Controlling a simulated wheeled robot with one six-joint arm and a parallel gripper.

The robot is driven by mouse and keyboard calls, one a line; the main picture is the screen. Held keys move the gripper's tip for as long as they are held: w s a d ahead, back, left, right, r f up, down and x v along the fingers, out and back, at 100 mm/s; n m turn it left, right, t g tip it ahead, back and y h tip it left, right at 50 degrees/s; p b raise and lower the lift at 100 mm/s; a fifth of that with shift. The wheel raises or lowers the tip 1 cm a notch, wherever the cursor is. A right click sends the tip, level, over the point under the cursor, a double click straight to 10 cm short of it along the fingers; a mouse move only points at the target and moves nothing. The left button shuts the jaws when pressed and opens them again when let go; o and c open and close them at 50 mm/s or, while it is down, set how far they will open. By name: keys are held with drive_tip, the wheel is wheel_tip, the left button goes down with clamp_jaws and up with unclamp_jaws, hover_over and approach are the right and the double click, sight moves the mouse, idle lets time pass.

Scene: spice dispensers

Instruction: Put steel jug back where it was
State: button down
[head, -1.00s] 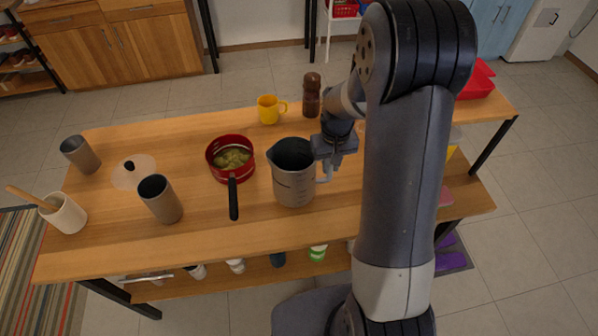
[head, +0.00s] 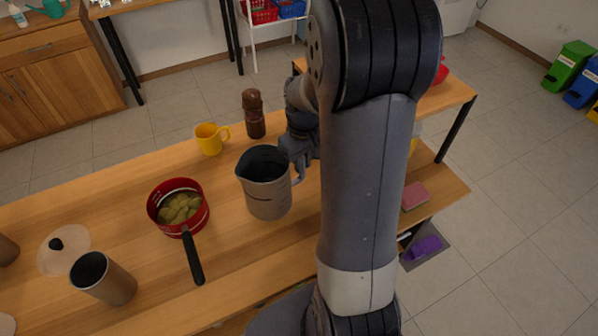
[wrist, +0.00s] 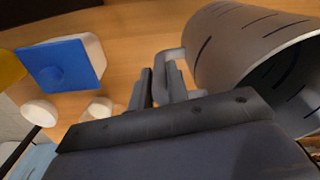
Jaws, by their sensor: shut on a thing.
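The steel jug (head: 268,196) is a grey, open-topped vessel with a spout at its left and a handle at its right. In the head view it is at the middle of the wooden table, upright or nearly so; I cannot tell whether its base touches the wood. My gripper (head: 301,165) is at the jug's right side, partly hidden by my arm. In the wrist view the jug (wrist: 235,45) fills the upper right, and my gripper (wrist: 165,88) is shut on its handle.
A red saucepan (head: 161,208) with yellowish food stands left of the jug, its black handle pointing forward. A yellow mug (head: 208,140) and a brown pepper mill (head: 254,115) stand behind. A grey cup (head: 112,284) and a round lid (head: 72,262) are at left.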

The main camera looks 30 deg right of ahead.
drive_tip(key=shift+f, duration=2)
drive_tip(key=c, duration=1.4)
unclamp_jaws()
drive_tip(key=shift+o, duration=0.2)
wheel_tip(320, 180, up, 12)
drive_tip(key=shift+r, duration=0.1)
